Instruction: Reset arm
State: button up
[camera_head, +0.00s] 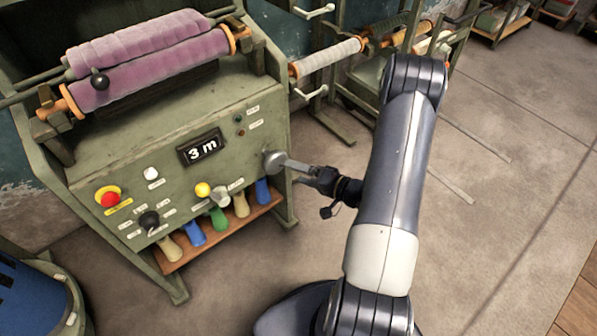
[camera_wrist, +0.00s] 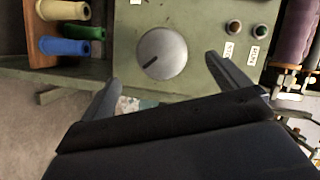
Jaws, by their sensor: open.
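My gripper (camera_head: 301,171) is at the right end of the green machine's (camera_head: 110,165) front panel. In the wrist view my gripper (camera_wrist: 162,78) is open, with its two fingers apart on either side of a round grey knob (camera_wrist: 161,54) with a dark pointer mark. Nothing is held between the fingers. In the head view the knob (camera_head: 272,161) is partly hidden behind a gripper finger. Whether a finger touches the knob, I cannot tell. My arm reaches in from the lower right.
The panel carries a display reading "3 m" (camera_head: 202,148), a red button (camera_head: 110,198), a yellow button (camera_head: 203,190) and a black knob (camera_head: 149,221). Purple fabric rolls (camera_head: 150,70) lie on top. Open floor (camera_head: 500,190) is to the right.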

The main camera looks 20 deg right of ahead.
aim_at(278, 165)
jog(key=b+x, duration=0.1)
jog(key=x, duration=1)
jog(key=shift+f, duration=0.1)
jog(key=shift+d, duration=0.1)
jog(key=shift+s, duration=0.1)
